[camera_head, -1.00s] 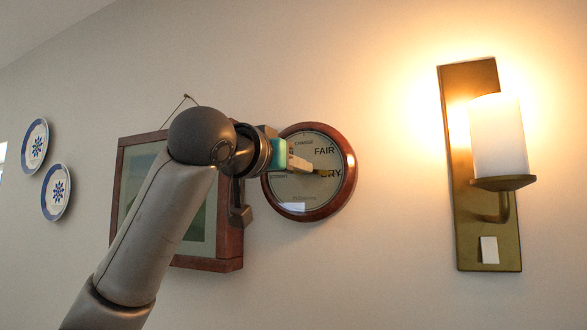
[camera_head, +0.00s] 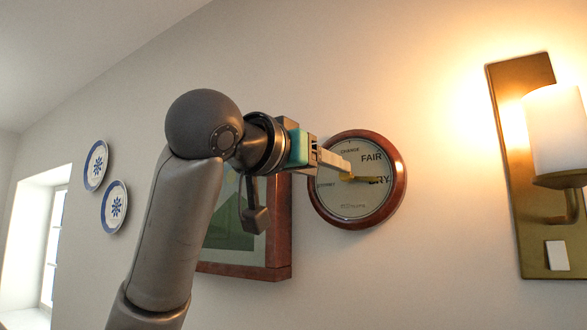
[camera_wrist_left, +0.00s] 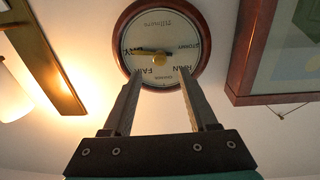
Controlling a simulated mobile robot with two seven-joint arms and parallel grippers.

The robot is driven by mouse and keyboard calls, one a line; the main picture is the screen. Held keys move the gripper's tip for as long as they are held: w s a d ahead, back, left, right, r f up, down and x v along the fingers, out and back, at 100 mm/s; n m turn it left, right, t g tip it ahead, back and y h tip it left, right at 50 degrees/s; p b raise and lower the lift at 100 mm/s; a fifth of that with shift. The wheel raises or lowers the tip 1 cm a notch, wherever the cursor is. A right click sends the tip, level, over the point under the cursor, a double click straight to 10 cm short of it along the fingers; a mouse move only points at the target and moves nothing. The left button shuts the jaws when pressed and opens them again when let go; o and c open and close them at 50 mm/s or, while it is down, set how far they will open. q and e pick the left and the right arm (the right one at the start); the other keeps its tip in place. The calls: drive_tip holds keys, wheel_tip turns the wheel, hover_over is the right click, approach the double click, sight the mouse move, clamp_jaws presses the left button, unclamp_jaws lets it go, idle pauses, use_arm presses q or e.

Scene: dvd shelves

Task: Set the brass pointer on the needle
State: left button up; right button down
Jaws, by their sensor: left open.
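A round barometer with a red-brown wooden rim (camera_head: 398,190) hangs on the wall; its pale dial reads FAIR and DRY. The brass pointer (camera_head: 362,179) runs from the dial's centre toward DRY; in the left wrist view it points left (camera_wrist_left: 147,52). I cannot clearly tell the dark needle apart from it. My left gripper (camera_head: 342,162) is in front of the dial, its fingers covering part of the left half. In the left wrist view the gripper (camera_wrist_left: 158,78) is open and empty, fingers apart below the pointer. My right gripper is not in view.
A framed picture (camera_head: 282,230) hangs left of the barometer, partly behind my left arm. A lit wall lamp (camera_head: 520,150) with a brass plate is on the right. Two blue-rimmed plates (camera_head: 115,206) and a window (camera_head: 52,240) are at the far left.

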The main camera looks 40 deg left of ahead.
use_arm(q)
drive_tip(key=s+b, duration=0.1)
drive_tip(key=s, duration=0.7)
drive_tip(key=shift+s+b, duration=0.25)
drive_tip(key=shift+b, duration=0.1)
drive_tip(key=shift+f, duration=0.1)
